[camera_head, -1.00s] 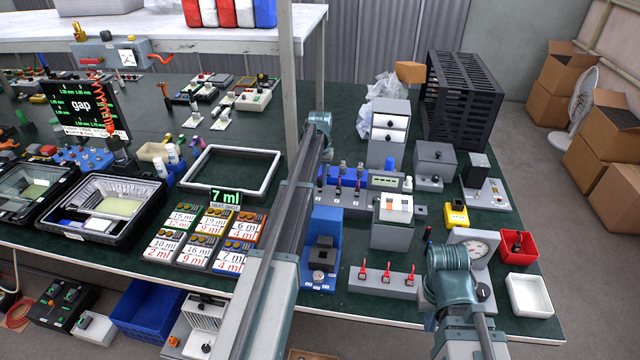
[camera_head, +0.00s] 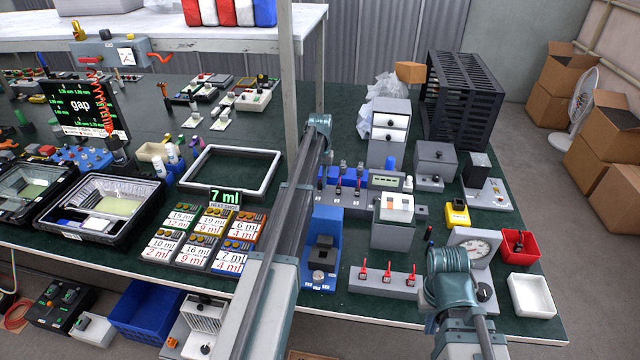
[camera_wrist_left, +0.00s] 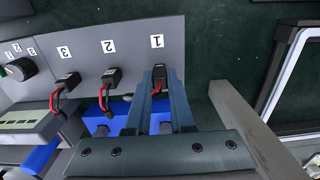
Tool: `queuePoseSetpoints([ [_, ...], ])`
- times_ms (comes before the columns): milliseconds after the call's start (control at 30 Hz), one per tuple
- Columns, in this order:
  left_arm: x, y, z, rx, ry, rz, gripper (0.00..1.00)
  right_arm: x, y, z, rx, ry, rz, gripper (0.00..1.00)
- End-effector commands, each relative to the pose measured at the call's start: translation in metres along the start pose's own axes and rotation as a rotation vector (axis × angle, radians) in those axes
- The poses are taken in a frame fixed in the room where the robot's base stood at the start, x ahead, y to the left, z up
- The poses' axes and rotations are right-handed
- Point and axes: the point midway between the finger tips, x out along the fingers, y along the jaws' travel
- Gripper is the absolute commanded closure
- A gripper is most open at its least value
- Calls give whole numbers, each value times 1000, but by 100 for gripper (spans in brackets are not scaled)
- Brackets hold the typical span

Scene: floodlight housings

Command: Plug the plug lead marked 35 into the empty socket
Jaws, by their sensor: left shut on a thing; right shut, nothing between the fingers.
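My left gripper (camera_wrist_left: 160,90) is shut on a black plug (camera_wrist_left: 160,74) with a red lead, just below the label 1 on a grey panel. Two more black plugs with red leads sit below labels 2 (camera_wrist_left: 112,75) and 3 (camera_wrist_left: 68,80). In the head view this grey unit with blue blocks (camera_head: 345,197) stands beside my left arm, which hides the left gripper there. No marking 35 is readable, and I cannot pick out an empty socket. I cannot tell whether the held plug is seated. My right gripper is out of sight.
A grey bar with three red-topped parts (camera_head: 385,280) lies at the front. A blue holder (camera_head: 322,245), a dial gauge (camera_head: 474,243), a red bin (camera_head: 519,243) and a white bin (camera_head: 531,295) crowd the right side. A pale frame (camera_head: 232,150) lies left of my arm.

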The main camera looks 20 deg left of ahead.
Motion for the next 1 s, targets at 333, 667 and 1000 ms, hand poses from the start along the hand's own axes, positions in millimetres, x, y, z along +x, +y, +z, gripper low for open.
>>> queuePoseSetpoints([
  [333, 5, 0, 0, 0, 0, 0, 100, 5, 0, 0, 0, 0, 0, 100],
  [667, 8, 0, 0, 0, 0, 0, 100, 8, -1, 0, 0, 0, 0, 100],
  [1000, 9, 0, 0, 0, 0, 0, 44, 9, -1, 0, 0, 0, 0, 100],
])
